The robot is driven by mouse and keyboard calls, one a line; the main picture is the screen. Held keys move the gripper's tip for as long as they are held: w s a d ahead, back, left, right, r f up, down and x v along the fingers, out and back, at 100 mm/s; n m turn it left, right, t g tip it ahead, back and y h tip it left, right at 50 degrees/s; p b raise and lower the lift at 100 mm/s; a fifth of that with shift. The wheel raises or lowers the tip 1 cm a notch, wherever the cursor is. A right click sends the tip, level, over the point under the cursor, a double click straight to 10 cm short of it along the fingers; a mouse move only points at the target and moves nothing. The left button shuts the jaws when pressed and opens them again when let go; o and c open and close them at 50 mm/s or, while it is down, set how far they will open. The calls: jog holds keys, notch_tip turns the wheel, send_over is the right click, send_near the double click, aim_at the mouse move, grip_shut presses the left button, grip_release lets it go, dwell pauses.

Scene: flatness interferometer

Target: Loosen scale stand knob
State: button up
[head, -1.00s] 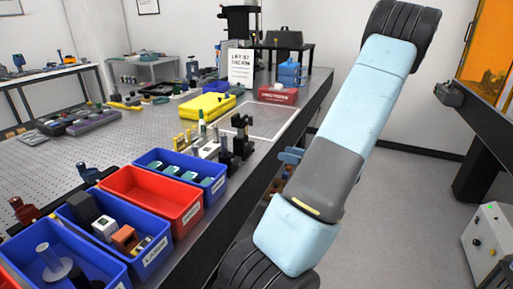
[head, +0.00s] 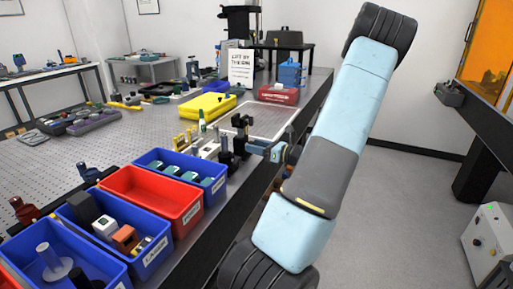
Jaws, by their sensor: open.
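Two small black stands are close together near the right edge of the optical table: a taller one (head: 241,128) and a shorter one (head: 227,152). I cannot tell which is the scale stand, and its knob is too small to make out. My gripper (head: 252,148) reaches in from the right over the table edge, light blue and small in view. It is open, with its tips just right of the stands. Whether it touches them cannot be told. My arm hides part of the table's right side.
Blue bins (head: 183,168) and a red bin (head: 150,193) line the front edge, left of the stands. A yellow case (head: 205,106), a white sign (head: 241,66) and a red box (head: 278,94) stand behind. The floor (head: 400,215) on the right is clear.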

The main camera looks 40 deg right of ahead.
jog(key=shift+c, duration=0.2)
jog(key=c, duration=1)
